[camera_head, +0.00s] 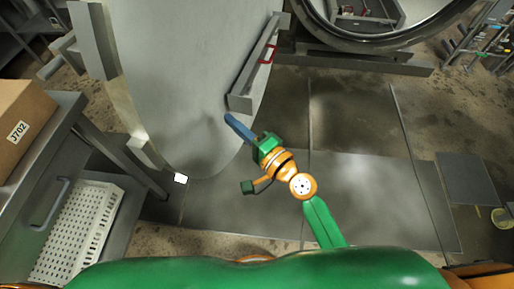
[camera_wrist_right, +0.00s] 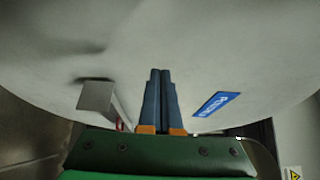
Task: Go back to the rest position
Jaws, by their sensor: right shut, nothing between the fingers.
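My right gripper (camera_head: 232,121) reaches out from my green and orange arm in the middle of the head view. Its blue fingers are together and hold nothing. In the right wrist view the shut fingers (camera_wrist_right: 160,100) point at the pale curved autoclave door (camera_wrist_right: 200,50). In the head view the door (camera_head: 180,75) stands open as a large grey disc, and the fingertips are in front of its lower right part. I cannot tell whether they touch it. My left gripper is not in view.
A metal bench at left carries a cardboard box (camera_head: 20,125) marked J702, with a white perforated basket (camera_head: 78,232) beside it. A bar with a red handle (camera_head: 267,53) is on the door's right side. The round autoclave opening (camera_head: 385,38) is at the top. Floor at right is mostly clear.

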